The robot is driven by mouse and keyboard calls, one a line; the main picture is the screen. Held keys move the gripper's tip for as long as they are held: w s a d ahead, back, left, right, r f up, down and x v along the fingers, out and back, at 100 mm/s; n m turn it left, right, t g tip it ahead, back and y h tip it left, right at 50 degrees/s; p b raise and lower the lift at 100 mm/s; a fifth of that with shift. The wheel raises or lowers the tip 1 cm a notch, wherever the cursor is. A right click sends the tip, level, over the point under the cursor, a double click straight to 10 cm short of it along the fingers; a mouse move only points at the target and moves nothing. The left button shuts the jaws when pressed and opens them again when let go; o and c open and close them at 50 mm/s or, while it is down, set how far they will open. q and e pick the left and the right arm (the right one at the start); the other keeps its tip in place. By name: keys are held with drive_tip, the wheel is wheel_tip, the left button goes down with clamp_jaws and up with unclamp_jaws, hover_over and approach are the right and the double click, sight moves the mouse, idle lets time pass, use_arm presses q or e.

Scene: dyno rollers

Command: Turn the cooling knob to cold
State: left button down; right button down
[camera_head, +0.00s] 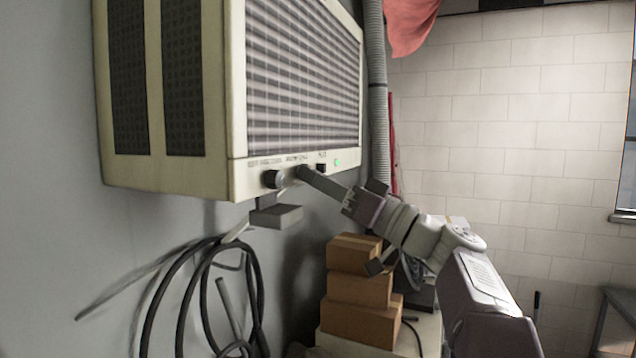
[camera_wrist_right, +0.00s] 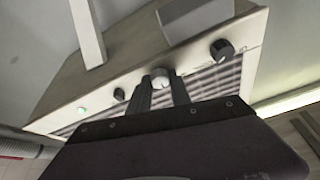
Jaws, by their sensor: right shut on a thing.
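The beige wall unit (camera_head: 215,165) has a row of knobs under its slatted grille. A black knob (camera_head: 272,179) is on the left, a middle knob (camera_head: 302,171) is at my fingertips, and a small dark one (camera_head: 321,168) is on the right. The labels above them are too small to read surely. My right gripper (camera_head: 309,174) is shut on the middle knob. In the right wrist view, the gripper (camera_wrist_right: 161,88) has a finger on each side of that knob's pale grey face (camera_wrist_right: 160,78). Its pointer setting cannot be made out. My left gripper is not in view.
A green light (camera_head: 336,162) glows right of the knobs. A grey bracket (camera_head: 276,215) sits below the unit. Black hoses (camera_head: 205,290) hang on the wall at lower left. Stacked cardboard boxes (camera_head: 358,290) stand under my right arm. A ribbed duct (camera_head: 378,90) runs beside the unit.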

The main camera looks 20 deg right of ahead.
drive_tip(key=shift+s+a+r+m+g+h+p, duration=0.2)
drive_tip(key=shift+m+h+p, duration=0.9)
drive_tip(key=shift+m, duration=2.4)
drive_tip(key=shift+a+r+m+g+h+p, duration=0.2)
drive_tip(key=shift+m+h+p, duration=0.95)
drive_tip(key=shift+m, duration=2.35)
drive_tip(key=shift+s+d+r+m+g+h+p, duration=0.1)
drive_tip(key=shift+r+m+h+p, duration=0.3)
drive_tip(key=shift+m+h, duration=2.2)
drive_tip(key=shift+f+m+y, duration=0.1)
drive_tip(key=shift+m+y, duration=0.8)
drive_tip(key=shift+y, duration=0.05)
drive_tip(key=c, duration=1.2)
unclamp_jaws()
drive_tip(key=shift+c, duration=0.2)
drive_tip(key=shift+o, duration=0.3)
drive_tip(key=shift+w+a, duration=0.1)
